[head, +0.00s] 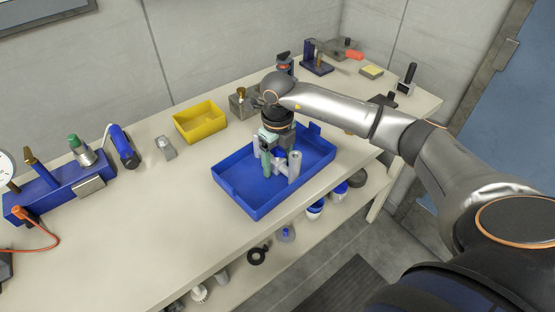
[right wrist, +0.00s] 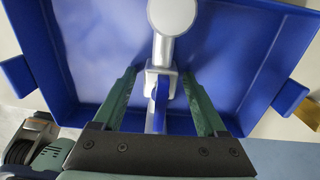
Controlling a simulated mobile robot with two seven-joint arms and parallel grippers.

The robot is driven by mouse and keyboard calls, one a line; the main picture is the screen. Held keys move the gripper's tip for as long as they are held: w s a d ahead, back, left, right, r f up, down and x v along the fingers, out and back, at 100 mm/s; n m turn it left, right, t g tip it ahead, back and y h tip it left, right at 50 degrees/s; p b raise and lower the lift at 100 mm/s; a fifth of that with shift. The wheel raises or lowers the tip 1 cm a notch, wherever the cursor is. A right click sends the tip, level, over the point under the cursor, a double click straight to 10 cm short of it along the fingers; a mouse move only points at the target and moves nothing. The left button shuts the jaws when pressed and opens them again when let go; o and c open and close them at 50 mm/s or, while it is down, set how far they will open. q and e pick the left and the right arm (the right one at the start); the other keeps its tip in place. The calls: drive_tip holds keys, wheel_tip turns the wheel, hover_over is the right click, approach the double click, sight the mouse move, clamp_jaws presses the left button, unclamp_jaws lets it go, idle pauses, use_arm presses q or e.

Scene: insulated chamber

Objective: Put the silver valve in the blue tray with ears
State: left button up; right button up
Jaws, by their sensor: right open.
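The silver valve (head: 294,166), with a pale cylinder end and a blue part, is inside the blue tray with ears (head: 248,198). In the right wrist view the valve (right wrist: 174,18) lies in front of the tray's floor and its blue part is between my fingers. The tray (right wrist: 90,35) shows an ear on each side there. My right gripper (head: 278,167) points down into the tray. Its green fingers (right wrist: 160,78) are open, one on each side of the valve, with gaps visible. The gripper partly hides the valve in the head view. My left gripper is not in view.
A yellow bin (head: 200,122) stands behind the tray. A blue fixture with fittings (head: 62,190) is at the left of the bench (head: 150,235). Tools and a yellow block (head: 371,72) lie at the back right. A lower shelf holds several parts. The bench's front left is clear.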

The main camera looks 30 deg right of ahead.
sight(278, 148)
drive_tip(key=shift+r, duration=0.2)
wheel_tip(278, 148, up, 12)
drive_tip(key=shift+b, duration=0.3)
drive_tip(key=shift+f, duration=0.1)
idle(0.5)
